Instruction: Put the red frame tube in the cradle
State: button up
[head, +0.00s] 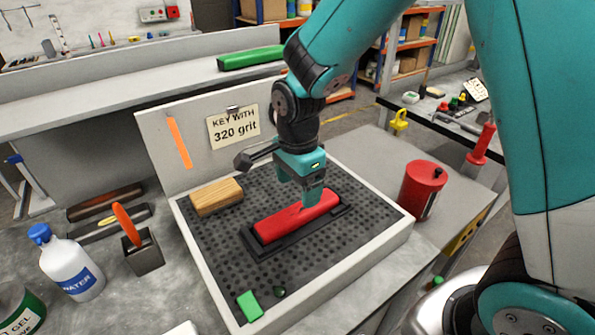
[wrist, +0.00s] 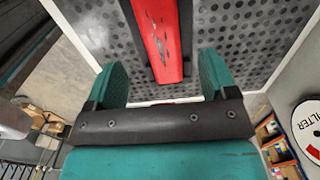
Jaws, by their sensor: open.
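The red frame tube (head: 290,221) lies lengthwise in the black cradle (head: 259,250) on the perforated downdraft bench. Dark scuff marks show on its top. My gripper (head: 312,196) is above the tube's right part, pointing down. In the wrist view the tube (wrist: 160,42) runs between the two teal fingers of my gripper (wrist: 162,82), with a gap on each side. My gripper is open and holds nothing. The head view cannot show whether the fingers reach down beside the tube.
A wooden block (head: 216,197) and a green block (head: 249,306) lie on the bench. A red canister (head: 422,190) stands to the right. A sign (head: 233,127) is on the back panel. A green tube (head: 250,58) lies on the shelf behind. The bench has a raised pale rim.

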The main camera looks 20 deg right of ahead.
aim_at(298, 210)
jog(key=s+a+r+n+y, duration=0.2)
jog(key=s+r+n, duration=0.4)
jog(key=s+n, duration=0.3)
jog(key=s+a+r+n+y, duration=0.2)
jog(key=s+r+n, duration=0.4)
jog(key=s+n, duration=0.4)
jog(key=n, duration=0.4)
jog(key=shift+a+r, duration=0.25)
jog(key=shift+a, duration=0.1)
jog(key=shift+c, duration=0.3)
